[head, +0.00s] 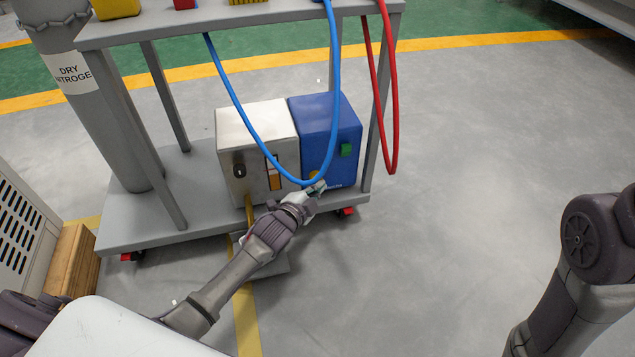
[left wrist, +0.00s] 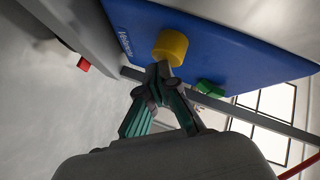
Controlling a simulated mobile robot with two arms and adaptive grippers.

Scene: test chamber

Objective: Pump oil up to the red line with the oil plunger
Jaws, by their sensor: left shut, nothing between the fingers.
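A blue box (head: 330,130) stands on the cart's lower shelf, beside a beige metal box (head: 258,125). The beige box has an upright window with orange in its lower part (head: 275,178) and a black fitting (head: 239,170). No red line can be made out. A yellow round knob (left wrist: 171,47) sticks out of the blue box's face; I cannot tell if it is the plunger. My left gripper (head: 318,187) is shut and empty, its fingertips at the knob (left wrist: 158,70), touching or very close. My right gripper is out of view.
A blue hose (head: 240,112) loops down in front of the boxes, close to my left gripper. A red hose (head: 394,110) hangs at the right. The cart's lower shelf (head: 150,225) has red-marked wheels (head: 346,211). The floor at the right is clear.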

